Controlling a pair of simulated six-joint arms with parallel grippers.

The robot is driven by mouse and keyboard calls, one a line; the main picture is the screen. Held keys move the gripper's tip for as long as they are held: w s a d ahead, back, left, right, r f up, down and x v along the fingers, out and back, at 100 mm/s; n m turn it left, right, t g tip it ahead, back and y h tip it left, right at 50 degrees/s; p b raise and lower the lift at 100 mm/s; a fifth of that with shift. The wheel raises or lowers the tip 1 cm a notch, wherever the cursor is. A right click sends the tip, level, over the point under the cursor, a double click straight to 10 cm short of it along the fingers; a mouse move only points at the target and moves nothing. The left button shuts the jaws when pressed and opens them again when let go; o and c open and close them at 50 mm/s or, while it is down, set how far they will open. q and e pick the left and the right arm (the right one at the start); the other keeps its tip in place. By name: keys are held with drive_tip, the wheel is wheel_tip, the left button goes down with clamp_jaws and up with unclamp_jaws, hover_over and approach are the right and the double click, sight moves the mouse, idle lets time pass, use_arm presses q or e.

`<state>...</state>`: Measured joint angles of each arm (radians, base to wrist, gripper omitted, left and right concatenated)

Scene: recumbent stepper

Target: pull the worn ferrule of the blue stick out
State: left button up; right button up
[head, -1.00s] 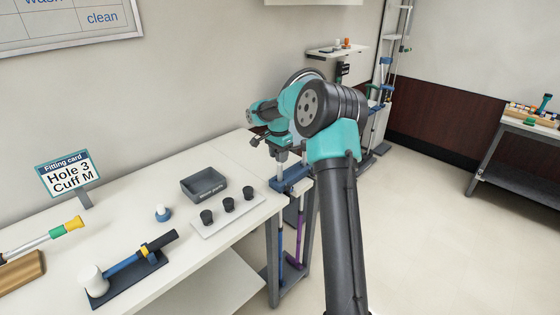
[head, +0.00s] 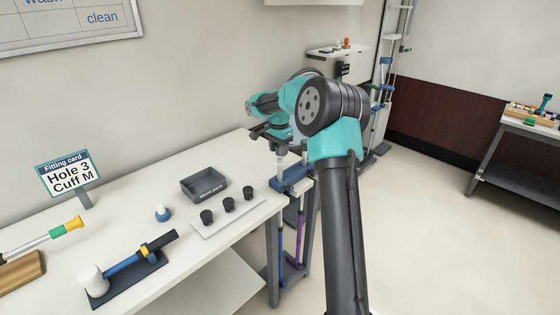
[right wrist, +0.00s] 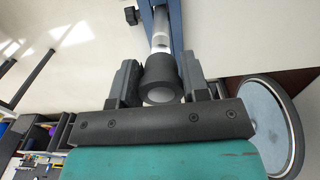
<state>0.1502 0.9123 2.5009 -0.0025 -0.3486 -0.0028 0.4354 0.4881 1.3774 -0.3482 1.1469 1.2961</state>
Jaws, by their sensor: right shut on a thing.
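The blue stick (head: 282,241) stands upright in a blue clamp (head: 292,185) at the right end of the bench, its pale shaft end pointing up. In the right wrist view its dark worn ferrule (right wrist: 160,76) sits around the end of the pale shaft (right wrist: 160,38), with a grey end face toward the camera. My right gripper (head: 281,147) is at that top end, shut on the ferrule; its two fingers (right wrist: 160,88) flank it in the wrist view. In the head view my gripper hides most of the ferrule. My left gripper is not in view.
A grey parts tray (head: 202,197) and a white plate (head: 197,232) with three black ferrules stand on the bench. A purple stick (head: 299,238) stands beside the blue one. A fitting card (head: 68,173) reads Hole 3, Cuff M. Open floor lies to the right.

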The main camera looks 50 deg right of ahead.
drive_tip(key=shift+r, duration=0.2)
idle(0.3)
drive_tip(key=shift+r, duration=1.45)
